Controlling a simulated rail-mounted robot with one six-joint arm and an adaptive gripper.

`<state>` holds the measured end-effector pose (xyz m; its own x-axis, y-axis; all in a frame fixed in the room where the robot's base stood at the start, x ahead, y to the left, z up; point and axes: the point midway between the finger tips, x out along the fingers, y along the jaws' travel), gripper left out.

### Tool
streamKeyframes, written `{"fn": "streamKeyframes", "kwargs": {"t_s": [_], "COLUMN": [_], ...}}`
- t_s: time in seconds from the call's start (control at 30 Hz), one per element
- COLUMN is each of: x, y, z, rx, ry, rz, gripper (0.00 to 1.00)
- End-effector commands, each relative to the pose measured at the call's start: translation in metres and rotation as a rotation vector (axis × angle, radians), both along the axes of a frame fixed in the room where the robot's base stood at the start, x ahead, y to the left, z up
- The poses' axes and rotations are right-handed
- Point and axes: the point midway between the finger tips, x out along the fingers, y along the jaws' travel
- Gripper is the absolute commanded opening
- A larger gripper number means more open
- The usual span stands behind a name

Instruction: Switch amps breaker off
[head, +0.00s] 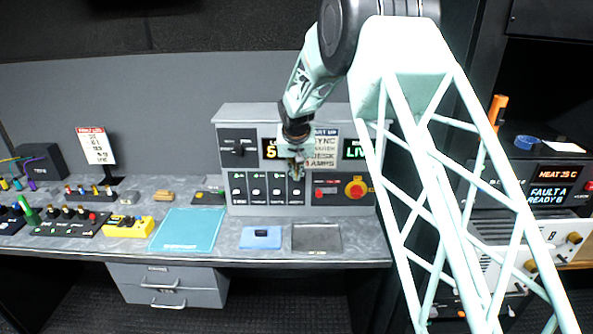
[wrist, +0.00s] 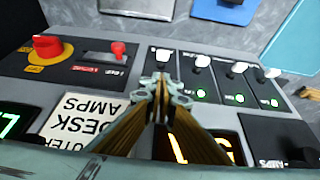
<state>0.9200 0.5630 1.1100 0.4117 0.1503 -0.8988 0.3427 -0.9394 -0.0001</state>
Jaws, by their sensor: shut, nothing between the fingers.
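A row of breakers with white levers sits on the grey console (head: 225,155). Their labels are too small to read, so I cannot confirm which is amps. The breaker at the right end of the row (head: 296,190) also shows in the wrist view (wrist: 162,56), at the left there. My gripper (head: 296,172) is shut and empty in front of the panel, by this end breaker. In the wrist view its fingertips (wrist: 160,88) overlap the lower part of that breaker. Three other levers show there with green lights lit; the end breaker's light is hidden.
A red rotary knob on yellow (head: 356,187) and a small red switch (head: 319,192) are right of the breakers. A sign listing DESK and AMPS (wrist: 92,120) is above. A blue box (head: 261,238) and dark tray (head: 317,238) lie on the desk below.

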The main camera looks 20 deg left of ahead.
Motion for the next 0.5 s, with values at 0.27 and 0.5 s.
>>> {"fn": "streamKeyframes", "kwargs": {"t_s": [0.27,0.5], "x": [-0.001,-0.007], "y": [0.000,-0.002], "z": [-0.026,-0.043], "rx": [-0.001,-0.001], "ry": [0.002,0.001], "rz": [0.000,0.001], "gripper": [0.00,0.00]}}
